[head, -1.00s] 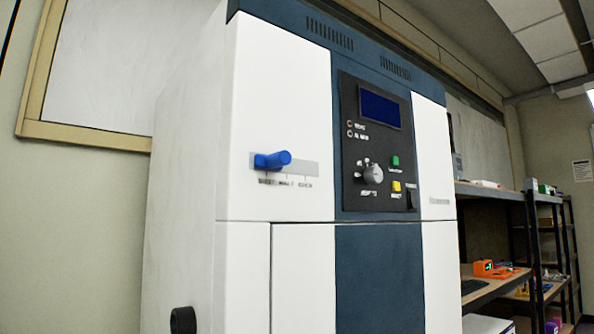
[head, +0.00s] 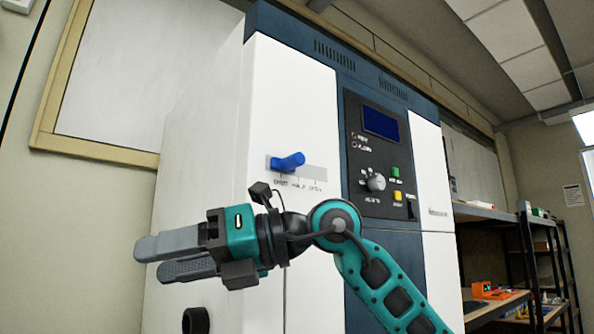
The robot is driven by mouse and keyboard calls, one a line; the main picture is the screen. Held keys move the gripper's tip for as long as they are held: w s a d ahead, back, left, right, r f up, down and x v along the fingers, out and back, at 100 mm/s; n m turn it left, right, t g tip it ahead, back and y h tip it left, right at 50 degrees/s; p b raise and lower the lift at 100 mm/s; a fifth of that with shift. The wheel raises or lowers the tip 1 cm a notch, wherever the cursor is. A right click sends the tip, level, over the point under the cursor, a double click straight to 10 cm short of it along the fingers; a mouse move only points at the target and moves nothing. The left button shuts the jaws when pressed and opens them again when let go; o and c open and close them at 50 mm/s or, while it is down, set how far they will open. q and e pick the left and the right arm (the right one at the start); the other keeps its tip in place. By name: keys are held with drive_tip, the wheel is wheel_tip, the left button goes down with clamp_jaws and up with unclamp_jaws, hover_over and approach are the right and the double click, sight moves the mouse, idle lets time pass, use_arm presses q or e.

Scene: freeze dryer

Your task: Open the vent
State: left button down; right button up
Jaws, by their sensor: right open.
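The freeze dryer (head: 290,95) is a tall white cabinet with a dark blue middle strip. On its upper left front is a blue vent lever (head: 288,161) on a grey slide plate (head: 316,173) with small labels below it. The lever sits toward the plate's left end. My right gripper (head: 150,258) is open and empty. It is in front of the cabinet, below and left of the lever, with its fingers pointing left. It does not touch the lever. My left gripper is out of view.
A dark control panel (head: 359,178) with a screen, a knob and coloured buttons is right of the lever. A black round fitting (head: 196,320) is low on the cabinet. Shelves (head: 500,215) stand at the right. A framed board (head: 115,90) hangs on the left wall.

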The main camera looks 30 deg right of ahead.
drive_tip(key=s+d+r+m+t+h+b, duration=0.2)
drive_tip(key=s+d+r+m+t+h, duration=0.15)
drive_tip(key=d+r+t+h, duration=0.45)
drive_tip(key=m+t+h, duration=0.2)
drive_tip(key=m+h, duration=0.2)
approach(302, 158)
drive_tip(key=shift+n, duration=0.25)
drive_tip(key=w, duration=0.7)
drive_tip(key=w+a, duration=0.1)
drive_tip(key=w, duration=0.3)
clamp_jaws()
drive_tip(key=shift+d+r, duration=0.1)
